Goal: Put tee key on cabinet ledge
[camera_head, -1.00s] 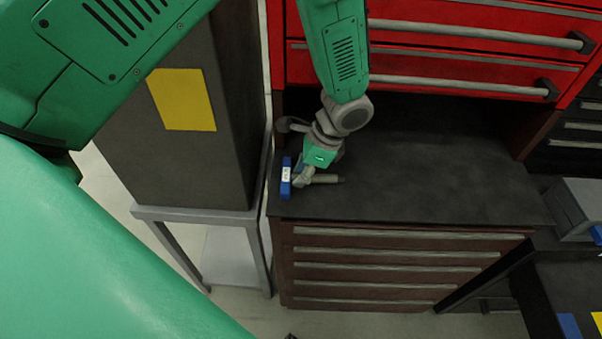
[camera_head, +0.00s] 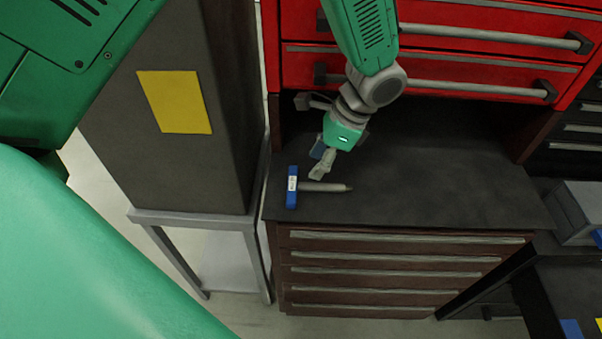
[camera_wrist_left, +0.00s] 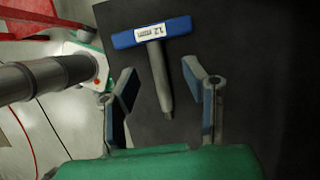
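The tee key has a blue crossbar handle with a white label and a grey shaft. It lies on the dark cabinet ledge (camera_head: 430,185), near its left end, in the head view (camera_head: 292,187). In the left wrist view the tee key (camera_wrist_left: 153,33) lies flat with its shaft pointing toward my gripper. My left gripper (camera_head: 318,165) is just behind and above the shaft in the head view. In the left wrist view its fingers (camera_wrist_left: 163,88) are spread apart with nothing held between them. My right gripper is not in view.
Red drawers (camera_head: 470,55) with grey handles rise behind the ledge, and brown drawers (camera_head: 390,268) are below its front edge. A dark box with a yellow label (camera_head: 175,101) stands on a grey stand at left. The ledge's middle and right are clear.

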